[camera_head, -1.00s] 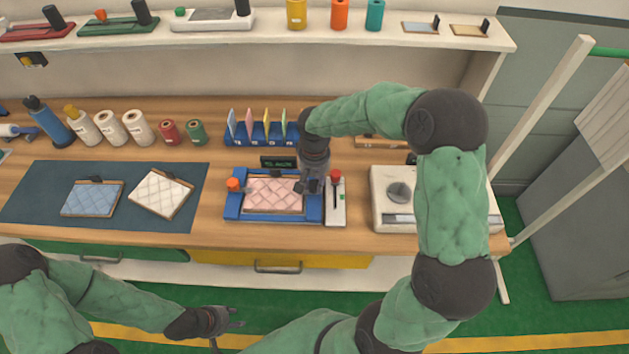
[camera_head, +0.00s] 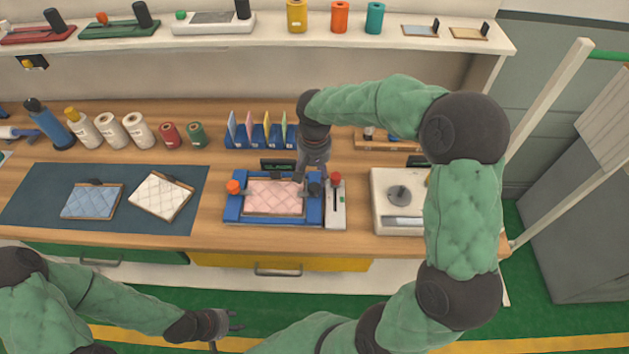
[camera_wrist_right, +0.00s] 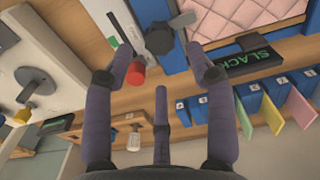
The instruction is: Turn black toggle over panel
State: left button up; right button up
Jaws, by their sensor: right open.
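The black toggle (camera_head: 315,189) sits on the right side of a blue frame (camera_head: 232,208) that holds a pink quilted panel (camera_head: 275,196). In the right wrist view the toggle is a dark faceted knob (camera_wrist_right: 159,39) with a grey lever (camera_wrist_right: 183,20) pointing towards the panel (camera_wrist_right: 240,22). My right gripper (camera_head: 312,174) is just behind the toggle, open and empty. In its wrist view the open fingers (camera_wrist_right: 160,76) lie short of the knob, apart from it. My left gripper (camera_head: 236,321) is open and empty, low in front of the bench.
An orange knob (camera_head: 233,187) is at the frame's left. A red-topped slider unit (camera_head: 336,212) stands close right of the toggle. A display (camera_wrist_right: 255,60) reading "SLACK" and a blue rack of coloured cards (camera_head: 258,141) are behind. A white device (camera_head: 385,222) stands right.

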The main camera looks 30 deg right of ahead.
aim_at(314, 187)
notch_tip(314, 187, up, 7)
jog(key=shift+f, duration=0.15)
dwell(0.5)
